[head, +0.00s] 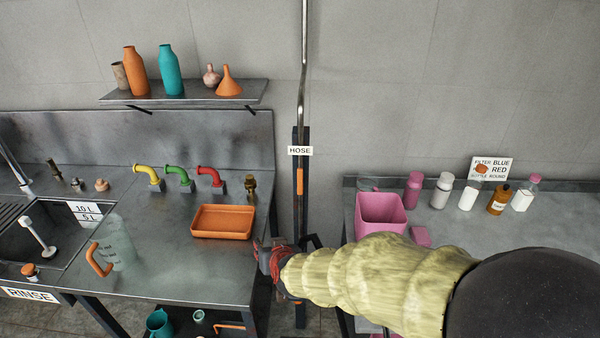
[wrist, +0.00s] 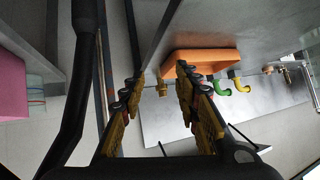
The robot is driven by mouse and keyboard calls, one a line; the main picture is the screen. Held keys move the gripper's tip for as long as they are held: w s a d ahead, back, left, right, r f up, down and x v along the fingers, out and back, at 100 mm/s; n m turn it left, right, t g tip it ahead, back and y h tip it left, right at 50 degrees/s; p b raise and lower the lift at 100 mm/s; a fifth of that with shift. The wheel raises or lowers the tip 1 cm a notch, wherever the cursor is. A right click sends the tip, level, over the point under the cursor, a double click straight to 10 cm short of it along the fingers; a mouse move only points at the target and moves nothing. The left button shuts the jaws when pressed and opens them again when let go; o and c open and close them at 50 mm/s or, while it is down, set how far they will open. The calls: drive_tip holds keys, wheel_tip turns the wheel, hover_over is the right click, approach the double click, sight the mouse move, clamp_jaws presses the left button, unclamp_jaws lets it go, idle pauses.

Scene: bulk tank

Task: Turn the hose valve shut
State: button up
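The hose valve's orange lever (head: 299,182) points straight up and down on a dark post, below a white HOSE label (head: 300,151). A thin metal pipe (head: 304,60) rises above it. My gripper (head: 262,252) is below and a little left of the lever, near the sink counter's right edge, and not touching it. In the wrist view my gripper (wrist: 160,82) has its two fingers apart with nothing held between them. I cannot make out the lever for sure in the wrist view. The valve body is hard to make out in the head view.
An orange tray (head: 222,222) sits on the left counter by my gripper; it also shows in the wrist view (wrist: 200,60). Yellow, green and red taps (head: 180,177) stand behind it. A pink bin (head: 380,212) and several bottles stand on the right bench. A gap separates the counters.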

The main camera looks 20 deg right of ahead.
drive_tip(key=w+d+r+m+t+h, duration=0.1)
drive_tip(key=w+d+r+t+h, duration=0.15)
drive_tip(key=w+d, duration=0.2)
drive_tip(key=m+t+h, duration=0.2)
drive_tip(key=t+h, duration=0.2)
approach(300, 171)
drive_tip(key=w, duration=0.3)
drive_tip(key=x, duration=0.2)
drive_tip(key=b+x, duration=0.1)
drive_tip(key=x, duration=0.2)
drive_tip(key=b+x, duration=0.1)
drive_tip(key=x, duration=0.2)
drive_tip(key=shift+s+d+f, duration=0.1)
drive_tip(key=shift+s+d, duration=0.1)
drive_tip(key=shift+d, duration=0.2)
drive_tip(key=shift+c, duration=1)
clamp_jaws()
